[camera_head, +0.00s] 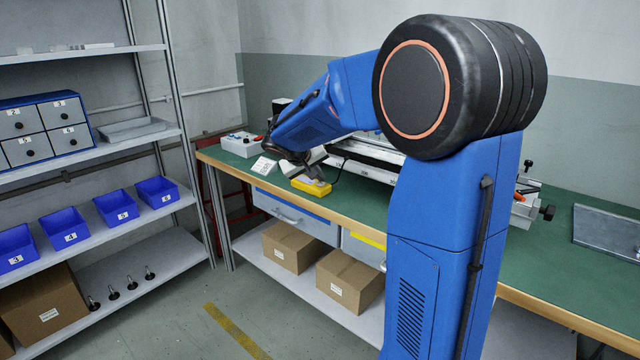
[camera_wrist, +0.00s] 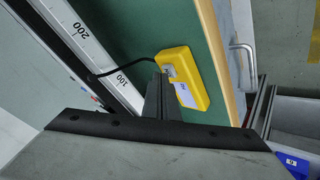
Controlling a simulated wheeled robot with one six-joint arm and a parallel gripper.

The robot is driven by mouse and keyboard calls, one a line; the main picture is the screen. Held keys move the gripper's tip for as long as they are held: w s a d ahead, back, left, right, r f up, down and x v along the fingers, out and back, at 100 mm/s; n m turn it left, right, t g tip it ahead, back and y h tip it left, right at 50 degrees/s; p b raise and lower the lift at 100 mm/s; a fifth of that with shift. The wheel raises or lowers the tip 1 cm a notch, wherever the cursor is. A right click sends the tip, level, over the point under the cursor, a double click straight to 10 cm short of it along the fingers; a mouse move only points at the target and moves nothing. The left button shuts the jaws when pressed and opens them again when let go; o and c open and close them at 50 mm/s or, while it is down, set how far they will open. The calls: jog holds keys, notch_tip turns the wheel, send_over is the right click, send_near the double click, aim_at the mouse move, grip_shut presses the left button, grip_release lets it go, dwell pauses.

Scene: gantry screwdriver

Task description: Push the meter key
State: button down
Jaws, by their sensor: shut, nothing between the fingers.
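The meter is a small yellow box (camera_head: 312,187) lying on the green bench top near its front edge, with a dark cable running from it. In the wrist view the yellow meter (camera_wrist: 199,68) shows a small grey patch and a white-and-blue label on its face. The key itself is too small to make out clearly. My gripper (camera_head: 318,176) reaches down close over the meter. In the wrist view its dark fingers (camera_wrist: 160,80) are together and empty, their tips overlapping the meter's edge beside the grey patch. I cannot tell whether they touch it.
A silver rail with a printed scale (camera_wrist: 88,45) lies behind the meter. A grey box (camera_head: 241,145) and a white card (camera_head: 264,167) stand to its left on the bench (camera_head: 225,155). A shelf with blue bins (camera_head: 115,207) is at the left. My arm hides part of the bench.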

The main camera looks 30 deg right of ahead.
jog(key=shift+r, duration=0.5)
jog(key=shift+r, duration=0.15)
jog(key=shift+r, duration=2.85)
jog(key=shift+s, duration=0.1)
jog(key=s+a+f+n+y, duration=0.1)
jog(key=s+a+f, duration=0.3)
jog(key=s, duration=0.9)
jog(key=s+a+f+y, duration=0.4)
jog(key=s+a, duration=0.3)
jog(key=s, duration=0.6)
jog(key=s+a+f+n+y, duration=0.1)
jog(key=s+a+f, duration=0.3)
jog(key=s, duration=0.9)
jog(key=shift+a+n+y, duration=0.3)
jog(key=shift+a+y, duration=0.6)
jog(key=shift+a, duration=0.35)
